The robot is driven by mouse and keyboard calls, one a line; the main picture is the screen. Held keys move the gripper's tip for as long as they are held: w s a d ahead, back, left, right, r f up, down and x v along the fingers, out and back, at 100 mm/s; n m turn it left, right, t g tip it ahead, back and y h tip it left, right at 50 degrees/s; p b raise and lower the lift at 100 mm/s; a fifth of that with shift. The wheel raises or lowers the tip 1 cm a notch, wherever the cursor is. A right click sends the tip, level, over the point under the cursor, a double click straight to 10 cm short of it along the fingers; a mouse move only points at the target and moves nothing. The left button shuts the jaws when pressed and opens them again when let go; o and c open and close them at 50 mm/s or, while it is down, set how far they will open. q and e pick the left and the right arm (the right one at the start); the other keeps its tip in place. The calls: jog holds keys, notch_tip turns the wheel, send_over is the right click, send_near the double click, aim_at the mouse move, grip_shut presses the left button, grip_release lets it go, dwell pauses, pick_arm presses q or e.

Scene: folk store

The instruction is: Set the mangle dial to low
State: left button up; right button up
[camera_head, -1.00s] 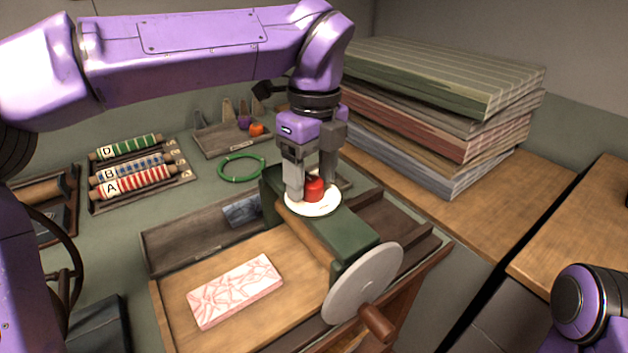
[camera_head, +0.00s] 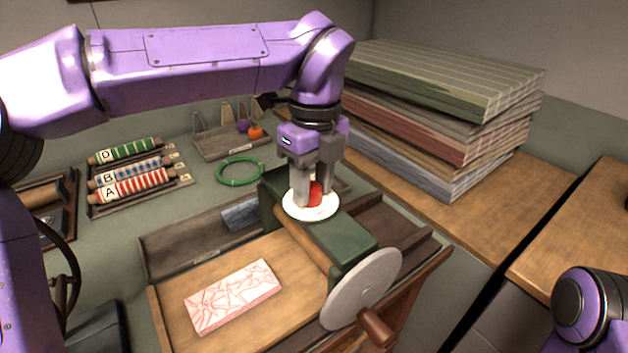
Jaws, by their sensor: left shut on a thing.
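The mangle (camera_head: 354,240) is a green housing with a wooden roller and a grey crank wheel (camera_head: 362,289) with a wooden handle. A white round dial plate (camera_head: 311,207) with a red knob (camera_head: 316,193) sits on top of the housing. My left gripper (camera_head: 312,200) points down over the dial, shut on the red knob, its fingers hiding much of it. I cannot read any marks on the plate. The right gripper is out of view; only a piece of my right arm shows at the lower right.
A pink patterned block (camera_head: 233,295) lies on the wooden bed. Lettered rollers (camera_head: 133,187) lie in a rack at left. A green ring (camera_head: 240,172) and a small tray (camera_head: 228,146) are behind. A tall fabric stack (camera_head: 440,110) stands close to the right of my left gripper.

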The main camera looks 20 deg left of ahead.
pick_arm(q)
jog(key=m+p, duration=0.2)
jog(key=m, duration=0.3)
jog(key=shift+s+p, duration=0.1)
jog(key=shift+p, duration=0.2)
jog(key=m+p, duration=0.3)
jog(key=m, duration=0.1)
jog(key=shift+s, duration=0.1)
jog(key=m+p, duration=0.4)
jog(key=m, duration=0.1)
jog(key=shift+a+m+p, duration=0.1)
jog(key=shift+m+p, duration=0.2)
jog(key=shift+p, duration=0.1)
jog(key=shift+f+m+t+p, duration=0.1)
jog(key=shift+m+t+p, duration=0.2)
jog(key=shift+m+p, duration=0.75)
jog(key=shift+m, duration=0.25)
jog(key=shift+f, duration=0.15)
jog(key=o, duration=1.1)
jog(key=shift+c, duration=0.2)
